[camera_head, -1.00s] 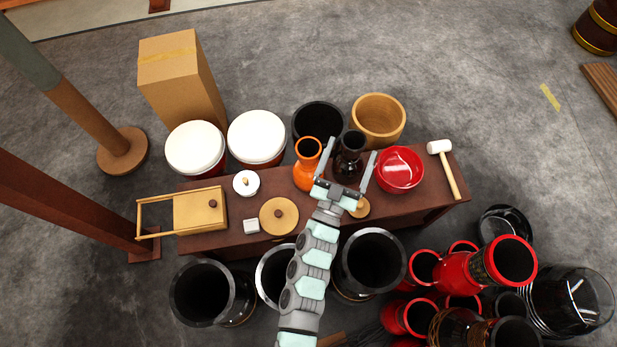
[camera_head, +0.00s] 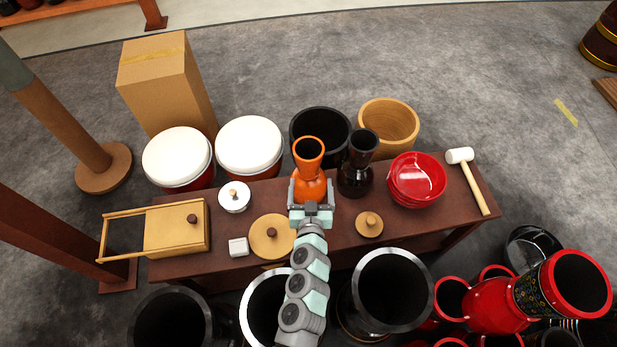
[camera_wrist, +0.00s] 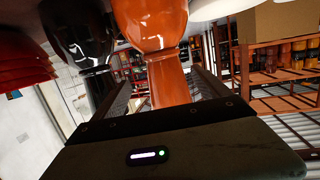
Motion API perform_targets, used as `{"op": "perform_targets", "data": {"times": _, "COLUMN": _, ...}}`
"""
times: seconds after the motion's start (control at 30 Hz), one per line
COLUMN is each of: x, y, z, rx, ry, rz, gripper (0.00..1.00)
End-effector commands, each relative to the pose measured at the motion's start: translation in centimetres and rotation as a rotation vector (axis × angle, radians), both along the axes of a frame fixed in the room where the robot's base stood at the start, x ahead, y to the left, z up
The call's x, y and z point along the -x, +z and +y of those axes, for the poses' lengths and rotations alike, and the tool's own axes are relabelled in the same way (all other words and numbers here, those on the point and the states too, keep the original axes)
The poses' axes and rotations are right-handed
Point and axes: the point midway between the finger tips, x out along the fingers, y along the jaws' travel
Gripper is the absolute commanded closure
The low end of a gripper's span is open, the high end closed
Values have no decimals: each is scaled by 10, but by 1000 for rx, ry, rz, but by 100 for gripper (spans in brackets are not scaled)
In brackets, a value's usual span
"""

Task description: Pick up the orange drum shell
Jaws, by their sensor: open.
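The orange drum shell (camera_head: 309,170) is goblet-shaped and stands upright on the dark red-brown bench (camera_head: 340,234). In the wrist view, the orange shell (camera_wrist: 165,80) lies between the two fingers (camera_wrist: 160,92). I cannot tell whether either finger touches it. A black goblet shell (camera_head: 356,165) stands just to its right and also shows at left in the wrist view (camera_wrist: 82,30).
On the bench are red bowls (camera_head: 417,180), a mallet (camera_head: 469,180), a white lidded pot (camera_head: 234,196), a round wooden lid (camera_head: 272,236) and a wooden box (camera_head: 175,229). White-topped drums (camera_head: 249,147) and a black drum (camera_head: 320,128) stand behind. Open drums (camera_head: 392,290) crowd the front.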

Motion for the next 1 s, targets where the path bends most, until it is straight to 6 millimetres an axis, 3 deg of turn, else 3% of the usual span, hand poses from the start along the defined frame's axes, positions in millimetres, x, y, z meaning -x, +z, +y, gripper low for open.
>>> {"op": "perform_targets", "data": {"times": 0.1, "x": -19, "y": -5, "z": -1, "rx": -1, "ry": -1, "rz": -2, "gripper": 14}}
{"op": "perform_targets", "data": {"times": 0.33, "x": -38, "y": -12, "z": 1, "rx": -2, "ry": 0, "rz": 1, "gripper": 14}}
{"op": "perform_targets", "data": {"times": 0.6, "x": -73, "y": -22, "z": 6, "rx": -2, "ry": -2, "rz": -2, "gripper": 14}}
{"op": "perform_targets", "data": {"times": 0.93, "x": -80, "y": -22, "z": 6, "rx": 1, "ry": -2, "rz": -1, "gripper": 14}}
{"op": "perform_targets", "data": {"times": 1.0, "x": -80, "y": -22, "z": 6, "rx": 1, "ry": -2, "rz": -1, "gripper": 18}}
